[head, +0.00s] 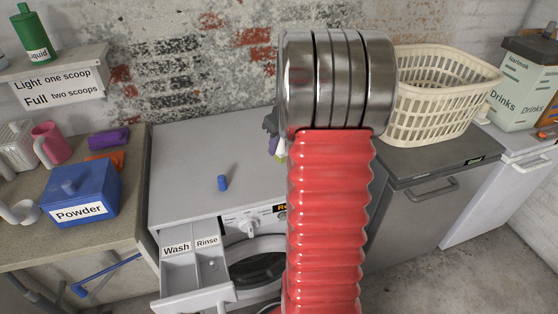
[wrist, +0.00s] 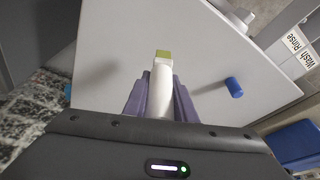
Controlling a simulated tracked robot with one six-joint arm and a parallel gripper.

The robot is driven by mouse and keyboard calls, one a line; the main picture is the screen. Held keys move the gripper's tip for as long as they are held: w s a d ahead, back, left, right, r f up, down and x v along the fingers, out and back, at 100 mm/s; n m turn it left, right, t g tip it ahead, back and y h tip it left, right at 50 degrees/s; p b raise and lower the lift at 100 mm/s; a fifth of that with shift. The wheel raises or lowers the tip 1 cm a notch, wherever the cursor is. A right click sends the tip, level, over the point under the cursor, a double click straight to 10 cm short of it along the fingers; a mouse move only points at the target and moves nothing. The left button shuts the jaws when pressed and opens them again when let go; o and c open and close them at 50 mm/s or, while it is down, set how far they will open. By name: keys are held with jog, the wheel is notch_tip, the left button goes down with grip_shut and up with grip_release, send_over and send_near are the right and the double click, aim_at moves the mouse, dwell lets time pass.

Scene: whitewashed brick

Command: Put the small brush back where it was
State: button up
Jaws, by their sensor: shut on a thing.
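My gripper (wrist: 160,88) is shut on the small brush (wrist: 162,98), seen in the wrist view as a white piece with an olive-green end between my purple fingers. The green end points away from my wrist. The brush appears above the white washing machine top (wrist: 205,45); I cannot tell how high. In the head view my red ribbed arm hides most of the gripper, and only a dark edge of it and a small part of the brush show left of the arm. No marked place for the brush is evident.
A blue cylinder (head: 222,183) stands on the washing machine top (head: 185,150). The detergent drawer (head: 190,283), labelled Wash and Rinse, is open. Left are a blue Powder box (head: 92,192), pink mug (head: 52,142) and purple object (head: 108,139). A cream basket (head: 440,95) stands right.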

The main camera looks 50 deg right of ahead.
jog(key=shift+f, duration=0.95)
jog(key=shift+f, duration=1.85)
jog(key=o, duration=1)
jog(key=shift+f, duration=0.1)
jog(key=shift+o, duration=0.2)
jog(key=v, duration=1.2)
